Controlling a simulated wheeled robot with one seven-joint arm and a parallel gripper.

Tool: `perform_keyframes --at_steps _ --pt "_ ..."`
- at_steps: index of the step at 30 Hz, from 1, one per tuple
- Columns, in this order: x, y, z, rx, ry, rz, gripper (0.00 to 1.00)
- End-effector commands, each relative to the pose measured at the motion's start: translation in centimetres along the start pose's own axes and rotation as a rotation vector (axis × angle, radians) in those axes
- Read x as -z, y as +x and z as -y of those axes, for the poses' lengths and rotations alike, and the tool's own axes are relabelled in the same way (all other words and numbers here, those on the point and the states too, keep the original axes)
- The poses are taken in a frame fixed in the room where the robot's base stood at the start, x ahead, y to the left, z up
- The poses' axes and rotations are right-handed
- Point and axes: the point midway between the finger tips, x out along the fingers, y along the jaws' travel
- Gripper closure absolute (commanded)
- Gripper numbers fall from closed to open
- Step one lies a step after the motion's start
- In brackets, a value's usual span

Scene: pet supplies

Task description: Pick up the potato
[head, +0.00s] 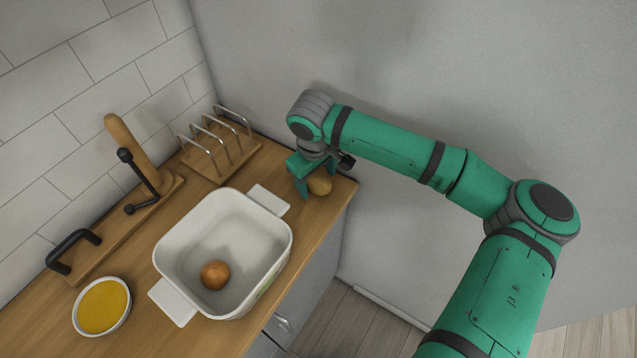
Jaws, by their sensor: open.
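A brown, rounded potato (320,185) rests on the wooden counter near its right end. My gripper (312,180) points down over it, with its green fingers apart. One finger shows to the left of the potato; the other is largely hidden behind the potato and the wrist. I cannot tell whether the fingers touch the potato.
A white baking dish (172,238) with side handles holds a round orange-brown item (215,274). A bowl of yellow food (102,305), a wire rack (220,150) and a wooden board with black handle (110,247) stand on the counter. A grey wall is close behind my gripper.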

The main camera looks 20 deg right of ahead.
Motion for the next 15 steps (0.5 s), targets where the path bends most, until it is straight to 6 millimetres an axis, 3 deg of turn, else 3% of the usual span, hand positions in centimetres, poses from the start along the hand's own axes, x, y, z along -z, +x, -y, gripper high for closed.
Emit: perform_keyframes --at_steps 5,11,15 --pt "0.02 0.01 -0.01 0.000 0.000 -0.001 0.33" --pt "0.02 -0.01 0.00 0.000 0.000 -0.001 0.79" --pt "-0.01 -0.04 -0.08 0.000 0.001 -0.001 0.82"
